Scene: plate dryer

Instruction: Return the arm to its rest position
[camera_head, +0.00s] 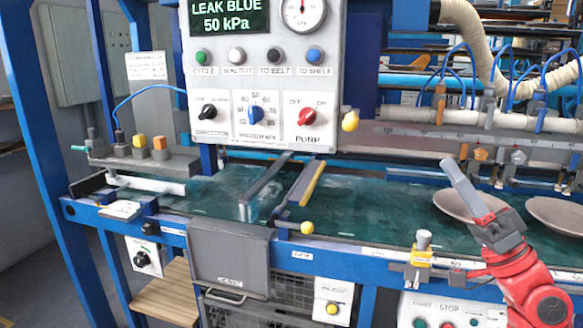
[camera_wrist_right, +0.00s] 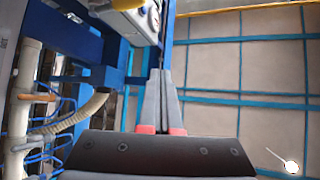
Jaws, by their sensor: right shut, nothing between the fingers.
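My right gripper (camera_head: 460,184) is on the right of the head view, on a red arm that comes up from the lower right corner. Its grey fingers point up and to the left, in front of the green belt. In the wrist view the right gripper (camera_wrist_right: 161,75) has its two fingers together, with nothing between them. The fingers there point up towards a ceiling of pale panels. My left gripper does not show in the head view.
A control panel (camera_head: 262,100) with knobs hangs over the green belt (camera_head: 350,215). Two brownish plates (camera_head: 462,206) (camera_head: 560,214) lie on the belt near the gripper. Hoses run at upper right.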

